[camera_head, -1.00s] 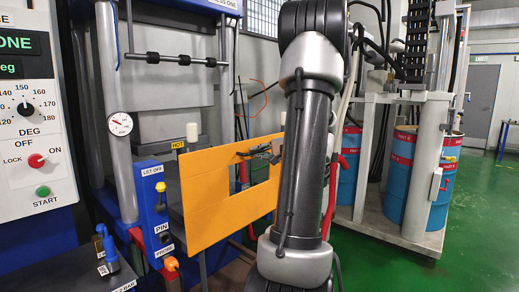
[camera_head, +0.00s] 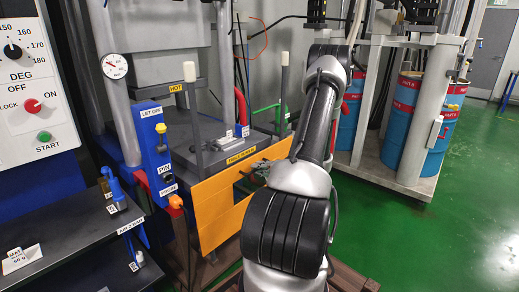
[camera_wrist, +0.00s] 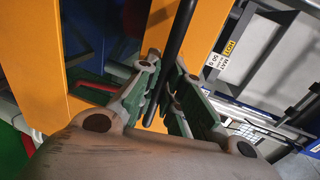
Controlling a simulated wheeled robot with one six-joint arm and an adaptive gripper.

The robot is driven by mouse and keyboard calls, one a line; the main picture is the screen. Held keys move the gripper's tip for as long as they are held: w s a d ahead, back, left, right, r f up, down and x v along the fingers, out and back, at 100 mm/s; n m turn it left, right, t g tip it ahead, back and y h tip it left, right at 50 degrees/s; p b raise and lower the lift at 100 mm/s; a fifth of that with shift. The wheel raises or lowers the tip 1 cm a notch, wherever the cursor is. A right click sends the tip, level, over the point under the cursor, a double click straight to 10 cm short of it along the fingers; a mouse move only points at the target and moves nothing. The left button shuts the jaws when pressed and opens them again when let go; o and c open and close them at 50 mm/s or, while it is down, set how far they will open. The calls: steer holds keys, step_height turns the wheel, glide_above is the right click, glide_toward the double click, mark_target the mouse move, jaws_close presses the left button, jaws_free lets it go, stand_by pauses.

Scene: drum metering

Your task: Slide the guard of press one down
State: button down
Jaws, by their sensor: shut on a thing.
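The orange guard (camera_head: 215,210) of the press hangs low at the front of the press (camera_head: 165,48), its top edge near the level of the press bed. My gripper (camera_head: 256,173) is at the guard's opening, partly hidden by my arm. In the wrist view my gripper (camera_wrist: 164,88) has its green-padded fingers closed around the dark bar. The guard's lower right part is hidden behind my arm.
A blue post with buttons (camera_head: 158,155) stands left of the guard. The control panel (camera_head: 35,80) and a dark bench (camera_head: 75,225) are further left. Blue and red drums (camera_head: 400,120) stand in a frame at the right. Green floor (camera_head: 440,235) is clear at right.

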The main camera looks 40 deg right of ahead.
steer(key=shift+s+f, duration=0.1)
steer(key=shift+f, duration=2.7)
steer(key=shift+a, duration=0.1)
steer(key=c, duration=1.6)
jaws_free()
steer(key=shift+f, duration=0.1)
steer(key=shift+o, duration=0.4)
steer(key=shift+s+r, duration=0.25)
steer(key=shift+s, duration=0.05)
glide_toward(253, 177)
steer(key=v, duration=0.5)
steer(key=shift+s+d, duration=0.25)
steer(key=shift+s, duration=0.05)
